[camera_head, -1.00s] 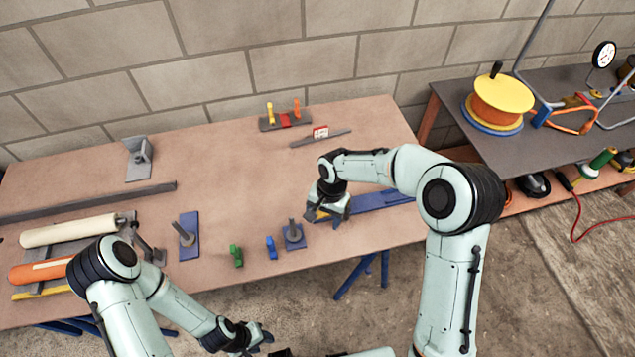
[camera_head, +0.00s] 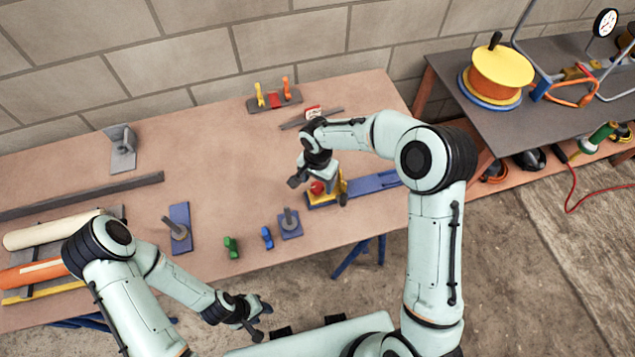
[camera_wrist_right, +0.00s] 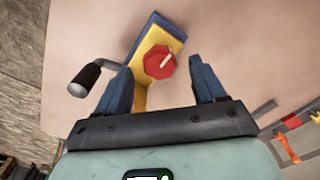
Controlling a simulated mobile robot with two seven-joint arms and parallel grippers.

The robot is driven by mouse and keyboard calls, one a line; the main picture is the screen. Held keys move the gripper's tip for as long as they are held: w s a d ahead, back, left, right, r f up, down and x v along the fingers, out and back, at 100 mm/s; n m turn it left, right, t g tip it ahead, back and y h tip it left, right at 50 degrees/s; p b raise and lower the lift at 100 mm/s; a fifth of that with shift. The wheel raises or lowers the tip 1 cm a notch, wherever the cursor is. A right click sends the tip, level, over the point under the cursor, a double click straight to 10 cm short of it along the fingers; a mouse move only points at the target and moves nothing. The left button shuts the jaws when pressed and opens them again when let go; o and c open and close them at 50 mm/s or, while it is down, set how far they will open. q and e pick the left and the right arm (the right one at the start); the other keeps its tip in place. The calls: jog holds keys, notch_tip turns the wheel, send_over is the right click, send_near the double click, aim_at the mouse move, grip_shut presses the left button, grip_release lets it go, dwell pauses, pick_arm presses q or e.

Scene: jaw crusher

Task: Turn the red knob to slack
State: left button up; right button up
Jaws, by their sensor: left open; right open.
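The red knob (camera_head: 317,187) sits on a yellow mount (camera_head: 341,186) at the near end of a blue base (camera_head: 376,183). In the right wrist view the knob (camera_wrist_right: 160,62) is an octagon with a pale pointer stripe slanting up to the right. My right gripper (camera_head: 319,190) is open above the knob. In the wrist view its two fingers (camera_wrist_right: 160,66) stand either side of the knob, with a visible gap on both sides. My left gripper (camera_head: 262,321) is open and empty off the table's front edge, far from the knob.
A bent grey rod with a black grip (camera_wrist_right: 83,80) stands beside my right gripper's left finger. A blue block with a grey post (camera_head: 289,223) and small blue (camera_head: 267,237) and green (camera_head: 231,247) pieces lie left of the knob. The table middle is clear.

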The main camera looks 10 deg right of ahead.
jog(key=shift+f, duration=0.85)
jog(key=c, duration=1.1)
jog(key=shift+o, duration=0.2)
